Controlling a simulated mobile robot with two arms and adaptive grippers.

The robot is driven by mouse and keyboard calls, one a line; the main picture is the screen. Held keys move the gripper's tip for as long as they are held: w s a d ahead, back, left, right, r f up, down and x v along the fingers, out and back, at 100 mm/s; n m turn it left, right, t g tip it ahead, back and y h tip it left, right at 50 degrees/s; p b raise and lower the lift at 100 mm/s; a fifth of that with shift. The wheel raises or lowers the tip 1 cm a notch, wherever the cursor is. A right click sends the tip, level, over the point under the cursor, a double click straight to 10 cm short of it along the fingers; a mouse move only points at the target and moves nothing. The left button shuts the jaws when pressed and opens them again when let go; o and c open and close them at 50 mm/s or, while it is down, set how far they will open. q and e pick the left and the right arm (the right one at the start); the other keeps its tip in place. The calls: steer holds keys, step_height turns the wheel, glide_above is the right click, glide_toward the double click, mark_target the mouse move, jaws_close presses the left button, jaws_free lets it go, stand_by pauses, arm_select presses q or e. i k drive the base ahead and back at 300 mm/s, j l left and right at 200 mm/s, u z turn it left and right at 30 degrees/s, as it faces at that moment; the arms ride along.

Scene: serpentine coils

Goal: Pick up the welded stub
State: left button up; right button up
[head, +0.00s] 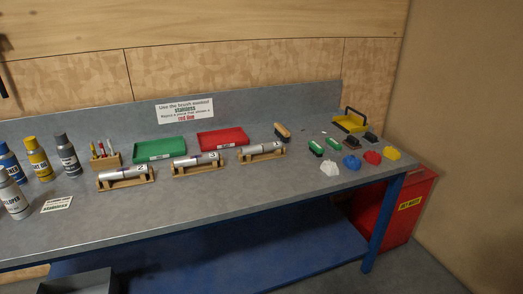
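Three silvery metal stubs rest on separate wooden cradles in a row on the grey workbench. The left stub (126,173) carries a tag that looks like 2. The middle stub (196,160) carries one that looks like 3. The right stub (262,149) has a tag too small to read. Each shows a darker band or seam near its middle; I cannot tell which one is the welded stub meant. Neither of my grippers is in view.
Behind the stubs stand a green tray (160,149), a red tray (223,138) and a sign (185,110). Spray cans (39,160) crowd the left. Brushes, small coloured pieces and a yellow tray (350,122) lie right. The bench front (215,205) is clear. A red bin (408,205) stands right.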

mark_target(260, 148)
steer(key=i+l+z, duration=0.1)
steer(key=i, duration=0.3)
steer(key=i+l+z, duration=0.1)
steer(key=i+l, duration=0.2)
steer(key=i, duration=0.1)
